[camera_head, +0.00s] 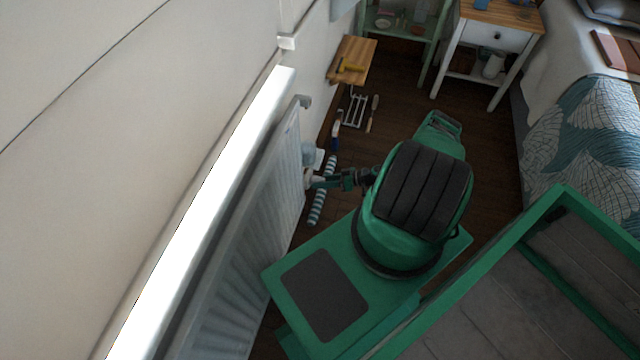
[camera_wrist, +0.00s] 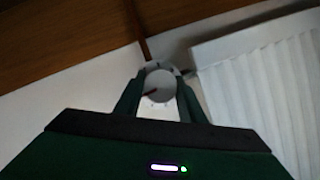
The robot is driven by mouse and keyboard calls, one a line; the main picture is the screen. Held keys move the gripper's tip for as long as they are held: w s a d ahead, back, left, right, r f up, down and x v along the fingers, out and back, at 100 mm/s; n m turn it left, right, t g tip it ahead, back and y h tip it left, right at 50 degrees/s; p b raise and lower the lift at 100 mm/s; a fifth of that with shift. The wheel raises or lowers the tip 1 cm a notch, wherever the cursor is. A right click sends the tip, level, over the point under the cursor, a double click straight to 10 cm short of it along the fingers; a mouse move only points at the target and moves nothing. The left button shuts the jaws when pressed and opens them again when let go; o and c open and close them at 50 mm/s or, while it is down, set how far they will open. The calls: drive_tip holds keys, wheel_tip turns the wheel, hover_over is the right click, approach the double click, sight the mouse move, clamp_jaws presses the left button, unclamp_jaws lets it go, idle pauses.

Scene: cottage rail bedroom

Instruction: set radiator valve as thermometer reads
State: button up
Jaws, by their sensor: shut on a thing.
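The white radiator (camera_head: 262,205) stands along the left wall in the head view, and its ribbed panel shows at the right in the wrist view (camera_wrist: 262,85). The round white radiator valve knob (camera_wrist: 160,82) is in the middle of the wrist view, with a dark pointer mark on its face. My gripper (camera_wrist: 158,98) is shut on the knob, one finger on each side. In the head view my gripper (camera_head: 312,182) reaches left to the radiator's far end, where the knob is mostly hidden. I cannot make out a thermometer or its reading.
A striped roll (camera_head: 322,190) lies on the floor by the radiator. A small wooden shelf (camera_head: 352,60), a green shelf unit (camera_head: 432,45) and a white bedside table (camera_head: 490,38) stand beyond. The bed (camera_head: 590,130) is at right. Dark floor between is mostly clear.

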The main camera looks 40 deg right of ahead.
drive_tip(key=shift+d, duration=0.1)
idle(0.3)
drive_tip(key=o, duration=1)
drive_tip(key=shift+o, duration=0.2)
drive_tip(key=v, duration=1)
drive_tip(key=shift+s+d, duration=0.2)
drive_tip(key=shift+d, duration=0.1)
drive_tip(key=shift+r, duration=0.1)
